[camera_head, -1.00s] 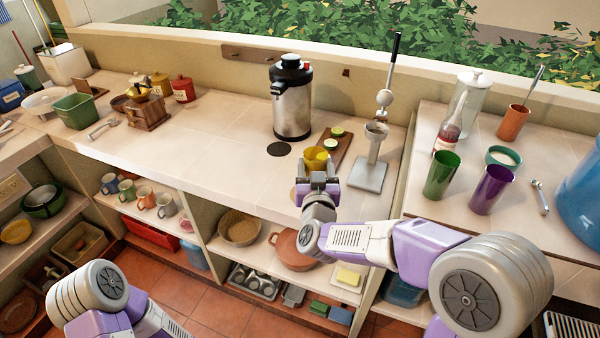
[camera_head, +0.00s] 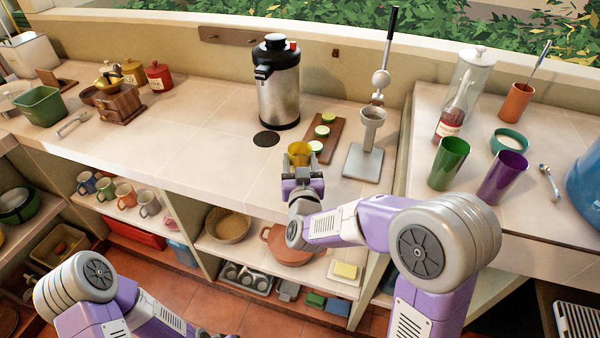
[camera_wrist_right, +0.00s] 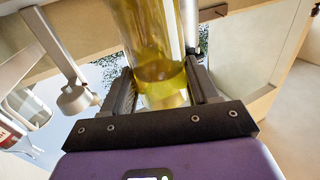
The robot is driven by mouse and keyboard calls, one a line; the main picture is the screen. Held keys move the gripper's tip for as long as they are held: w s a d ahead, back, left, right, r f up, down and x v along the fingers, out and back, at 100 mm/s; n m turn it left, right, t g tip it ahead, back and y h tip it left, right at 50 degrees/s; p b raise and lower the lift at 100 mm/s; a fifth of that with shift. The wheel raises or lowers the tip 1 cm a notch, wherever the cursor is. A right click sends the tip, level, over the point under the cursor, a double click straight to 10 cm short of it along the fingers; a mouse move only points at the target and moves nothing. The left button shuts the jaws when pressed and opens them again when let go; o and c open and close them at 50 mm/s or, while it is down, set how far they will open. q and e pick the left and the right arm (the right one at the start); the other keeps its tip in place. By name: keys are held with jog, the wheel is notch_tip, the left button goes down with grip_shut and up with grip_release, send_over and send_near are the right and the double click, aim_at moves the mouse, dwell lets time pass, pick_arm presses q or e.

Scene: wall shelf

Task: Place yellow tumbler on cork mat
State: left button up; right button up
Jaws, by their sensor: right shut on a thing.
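The yellow tumbler (camera_head: 299,150) is a see-through yellow cup near the front edge of the middle counter. My right gripper (camera_head: 301,175) is shut on it from the front side. In the right wrist view the tumbler (camera_wrist_right: 157,60) sits between the two fingers (camera_wrist_right: 160,90). I cannot tell whether its base touches the counter. I cannot make out the cork mat clearly; the gripper and arm cover part of the counter front. My left arm shows at the bottom left, but its gripper is out of view.
A dark round disc (camera_head: 266,138) lies left of the tumbler, before a steel dispenser (camera_head: 278,90). A board (camera_head: 330,130) with cut limes and a grey press stand (camera_head: 362,162) are close on the right. Green (camera_head: 448,163) and purple (camera_head: 502,177) tumblers stand farther right.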

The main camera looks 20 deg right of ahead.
jog(key=shift+f+b, duration=0.35)
jog(key=shift+f, duration=0.95)
jog(key=shift+f, duration=0.2)
jog(key=o, duration=1.4)
